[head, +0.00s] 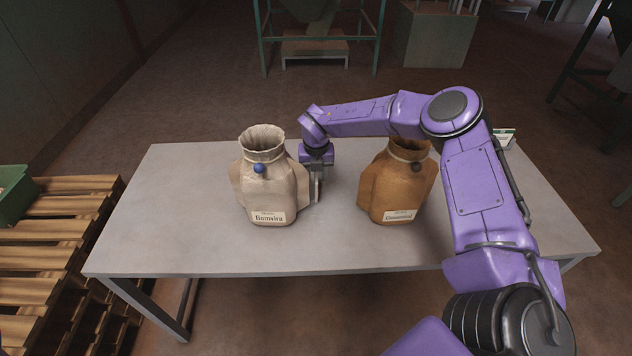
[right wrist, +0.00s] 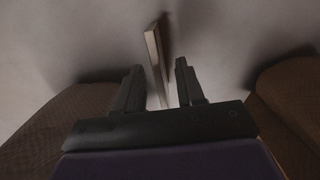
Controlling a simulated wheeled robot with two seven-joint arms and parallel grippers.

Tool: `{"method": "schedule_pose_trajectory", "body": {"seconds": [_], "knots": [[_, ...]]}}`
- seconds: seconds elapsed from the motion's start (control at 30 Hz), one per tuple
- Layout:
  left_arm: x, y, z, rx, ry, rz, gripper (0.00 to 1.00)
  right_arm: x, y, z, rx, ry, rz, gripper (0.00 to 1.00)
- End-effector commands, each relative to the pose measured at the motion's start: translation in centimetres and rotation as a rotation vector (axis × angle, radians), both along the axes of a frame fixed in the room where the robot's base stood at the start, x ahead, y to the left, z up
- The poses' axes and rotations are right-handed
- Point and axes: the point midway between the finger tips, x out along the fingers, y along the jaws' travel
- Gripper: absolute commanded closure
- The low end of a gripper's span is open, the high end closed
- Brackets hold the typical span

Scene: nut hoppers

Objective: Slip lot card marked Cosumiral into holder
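My right gripper (head: 317,192) is low over the table between two sacks, close beside the pale one. In the right wrist view its fingers (right wrist: 158,68) are apart, with a thin pale slab (right wrist: 154,48) seen edge-on between them and gaps showing. I cannot tell whether this slab is the lot card or a holder; its face and marking are hidden. The pale sack (head: 270,183) has a label reading Bomvira and a blue knob at its neck. The brown sack (head: 397,188) has a label too blurred to read surely. My left gripper is out of view.
A small white-and-green item (head: 504,138) stands at the table's back right, partly behind my right arm. The grey table (head: 200,250) is clear at front and left. A wooden pallet stack (head: 45,230) with a green bin (head: 15,195) stands left of it.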

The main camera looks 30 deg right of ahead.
Motion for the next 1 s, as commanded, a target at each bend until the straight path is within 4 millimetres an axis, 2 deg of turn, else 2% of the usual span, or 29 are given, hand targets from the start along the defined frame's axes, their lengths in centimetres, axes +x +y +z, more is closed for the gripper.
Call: {"method": "schedule_pose_trajectory", "body": {"seconds": [0.67, 0.8, 1.0], "knots": [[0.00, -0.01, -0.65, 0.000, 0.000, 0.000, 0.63, 0.01, -0.01, -0.42, -0.001, -0.001, 0.000, 0.62], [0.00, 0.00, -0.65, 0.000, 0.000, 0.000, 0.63, 0.00, -0.01, -0.42, 0.000, 0.000, 0.000, 1.00], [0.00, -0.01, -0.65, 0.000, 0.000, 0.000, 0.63, 0.00, -0.01, -0.42, 0.000, 0.000, 0.000, 1.00]]}}
